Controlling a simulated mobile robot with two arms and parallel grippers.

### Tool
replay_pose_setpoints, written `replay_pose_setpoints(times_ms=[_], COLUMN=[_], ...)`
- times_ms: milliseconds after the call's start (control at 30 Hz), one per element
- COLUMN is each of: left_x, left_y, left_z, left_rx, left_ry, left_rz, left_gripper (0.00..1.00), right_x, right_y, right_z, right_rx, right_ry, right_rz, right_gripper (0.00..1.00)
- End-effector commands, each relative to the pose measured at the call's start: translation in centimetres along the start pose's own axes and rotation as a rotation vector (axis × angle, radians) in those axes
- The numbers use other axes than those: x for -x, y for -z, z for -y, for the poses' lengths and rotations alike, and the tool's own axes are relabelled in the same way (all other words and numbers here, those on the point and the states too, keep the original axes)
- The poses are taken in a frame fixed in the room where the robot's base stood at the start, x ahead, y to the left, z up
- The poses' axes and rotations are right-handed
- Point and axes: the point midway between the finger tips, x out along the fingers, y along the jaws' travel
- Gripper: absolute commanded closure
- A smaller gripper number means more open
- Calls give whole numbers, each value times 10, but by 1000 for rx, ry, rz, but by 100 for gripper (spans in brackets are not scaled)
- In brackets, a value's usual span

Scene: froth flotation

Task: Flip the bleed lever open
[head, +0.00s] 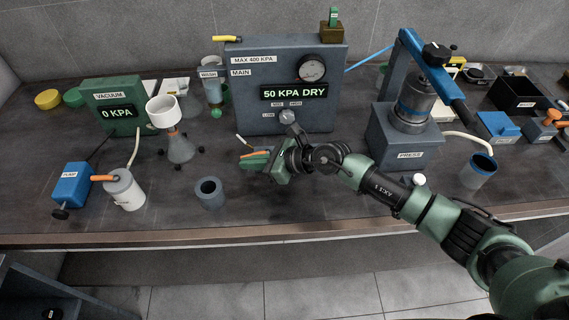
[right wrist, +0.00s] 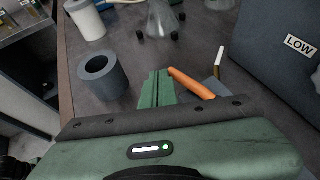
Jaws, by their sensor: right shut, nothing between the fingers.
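A yellow lever (head: 227,38) sticks out to the left from the top left corner of the grey main panel (head: 252,75); it lies about level. I read no bleed label on it, so I cannot be sure it is the bleed lever. My right gripper (head: 250,162) is low over the bench in front of the panel, well below and apart from the yellow lever. In the right wrist view its green fingers (right wrist: 157,88) are together and empty. An orange-handled tool (right wrist: 190,83) lies close beside them. My left gripper is not in view.
A grey cup (head: 209,192) stands left of my right gripper. The filter flask (head: 181,148), vacuum box (head: 112,118) and white canister (head: 124,190) are further left. The press (head: 405,135) stands right of the panel. The panel shows "50 KPA DRY". The front bench strip is mostly clear.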

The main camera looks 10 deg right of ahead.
Motion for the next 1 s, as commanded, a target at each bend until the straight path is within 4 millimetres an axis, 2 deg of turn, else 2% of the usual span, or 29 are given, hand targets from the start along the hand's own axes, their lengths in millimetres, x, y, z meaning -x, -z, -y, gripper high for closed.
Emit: replay_pose_setpoints(times_ms=[333, 633, 1000], left_x=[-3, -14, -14], left_y=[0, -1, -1], left_z=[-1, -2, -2], left_rx=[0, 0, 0], left_ry=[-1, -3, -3], left_rz=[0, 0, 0], left_gripper=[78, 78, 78], right_x=[0, 6, 8], right_y=[1, 5, 4], right_z=[2, 13, 14], right_rx=[1, 1, 1], right_ry=[0, 1, 0], right_rz=[-1, -1, -1], right_gripper=[100, 100, 100])
